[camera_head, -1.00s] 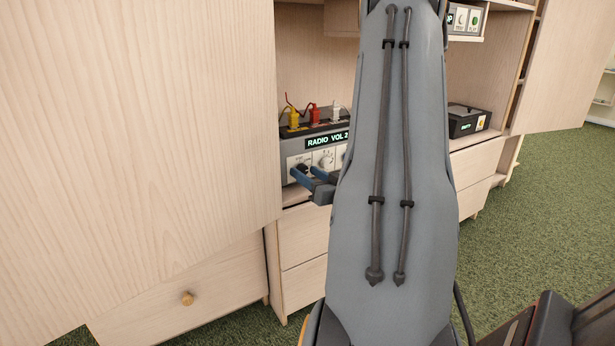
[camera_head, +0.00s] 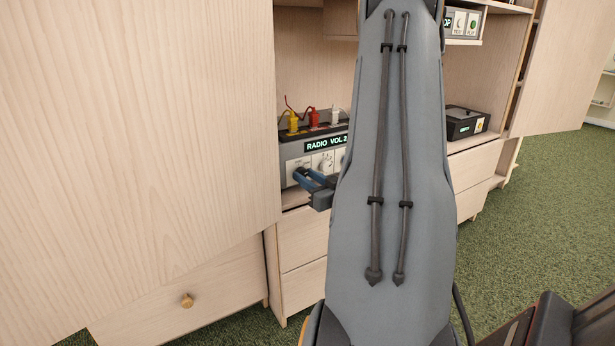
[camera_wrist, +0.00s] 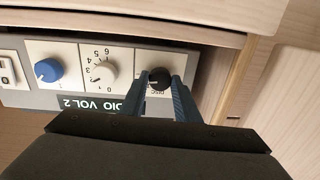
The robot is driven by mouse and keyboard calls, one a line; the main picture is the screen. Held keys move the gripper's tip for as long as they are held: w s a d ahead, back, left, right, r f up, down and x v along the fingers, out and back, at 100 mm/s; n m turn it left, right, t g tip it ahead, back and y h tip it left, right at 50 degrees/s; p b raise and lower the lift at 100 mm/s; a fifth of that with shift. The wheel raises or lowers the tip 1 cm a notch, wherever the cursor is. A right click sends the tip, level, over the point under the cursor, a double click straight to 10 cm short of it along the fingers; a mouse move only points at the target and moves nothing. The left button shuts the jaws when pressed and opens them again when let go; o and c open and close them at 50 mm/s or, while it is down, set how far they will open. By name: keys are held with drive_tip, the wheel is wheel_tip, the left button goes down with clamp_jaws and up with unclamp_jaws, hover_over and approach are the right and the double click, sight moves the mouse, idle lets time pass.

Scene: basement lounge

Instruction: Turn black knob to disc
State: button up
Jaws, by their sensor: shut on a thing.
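The radio unit (camera_head: 290,152) stands in the cabinet bay, and its lit display (camera_head: 326,143) reads RADIO VOL 2. In the wrist view the panel appears upside down. The black knob (camera_wrist: 159,78) is at the right of the panel there, with a DISC label partly visible beside it. My gripper (camera_head: 302,175) is at the left end of the panel in the head view. Its two blue fingers are shut on the black knob, one on each side. A small light mark shows on the knob, but its exact direction is hard to read.
A white numbered knob (camera_wrist: 102,75) and a blue knob (camera_wrist: 48,70) sit beside the black one. Yellow, red and white plugs (camera_head: 313,117) stand on top of the unit. A large wooden door panel (camera_head: 130,120) stands close on the left. A black box (camera_head: 466,122) is further right.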

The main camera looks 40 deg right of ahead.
drive_tip(key=n+p, duration=0.1)
drive_tip(key=n, duration=0.3)
drive_tip(key=shift+r, duration=0.1)
drive_tip(key=n+p, duration=0.1)
drive_tip(key=n, duration=0.3)
drive_tip(key=shift+g, duration=0.3)
drive_tip(key=n, duration=0.4)
drive_tip(key=shift+h, duration=0.3)
drive_tip(key=shift+n+b, duration=0.45)
drive_tip(key=shift+n, duration=1.15)
drive_tip(key=shift+h, duration=0.3)
drive_tip(key=o, duration=1)
drive_tip(key=shift+o, duration=0.2)
drive_tip(key=p+v, duration=0.1)
drive_tip(key=v, duration=0.6)
drive_tip(key=shift+s, duration=0.4)
drive_tip(key=shift+a+r, duration=0.1)
